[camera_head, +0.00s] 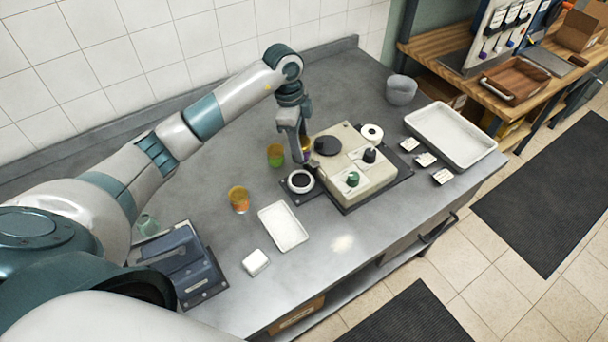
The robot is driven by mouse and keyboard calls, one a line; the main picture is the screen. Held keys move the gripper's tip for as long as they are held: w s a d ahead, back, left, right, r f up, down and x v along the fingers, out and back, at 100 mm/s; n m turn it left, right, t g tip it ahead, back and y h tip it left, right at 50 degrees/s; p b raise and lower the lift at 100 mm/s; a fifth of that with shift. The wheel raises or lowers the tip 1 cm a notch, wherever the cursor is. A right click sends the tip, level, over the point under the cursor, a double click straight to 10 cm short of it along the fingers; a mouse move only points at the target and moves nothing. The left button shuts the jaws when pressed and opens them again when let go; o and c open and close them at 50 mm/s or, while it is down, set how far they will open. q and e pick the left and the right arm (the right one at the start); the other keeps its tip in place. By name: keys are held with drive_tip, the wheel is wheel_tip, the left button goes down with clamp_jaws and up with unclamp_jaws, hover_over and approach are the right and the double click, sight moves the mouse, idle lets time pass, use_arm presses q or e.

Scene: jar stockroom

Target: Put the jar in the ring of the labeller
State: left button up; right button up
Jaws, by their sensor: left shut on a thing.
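The labeller (370,181) is a cream machine on a dark base near the middle of the grey worktop. Its ring (301,181), pale with a dark centre, sits at its left front corner and looks empty. My left gripper (302,155) points down behind the ring, beside the labeller's left side. It is shut on a jar (307,146), of which only a small yellow and purple part shows; the gripper hides the rest. I cannot tell how high the jar is held. My right gripper is not in view.
An orange-and-green jar (275,155) and an amber jar (239,200) stand left of the labeller. A small white tray (283,227) and a white block (255,262) lie in front. A large white tray (451,136) and a grey bowl (401,90) are at right.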

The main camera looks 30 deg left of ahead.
use_arm(q)
drive_tip(key=shift+f, duration=0.1)
idle(0.4)
wheel_tip(320, 180, down, 6)
drive_tip(key=b, duration=0.4)
drive_tip(key=shift+b, duration=0.35)
drive_tip(key=shift+f+b, duration=1.5)
drive_tip(key=shift+f, duration=0.45)
drive_tip(key=shift+f, duration=0.1)
drive_tip(key=o, duration=1.2)
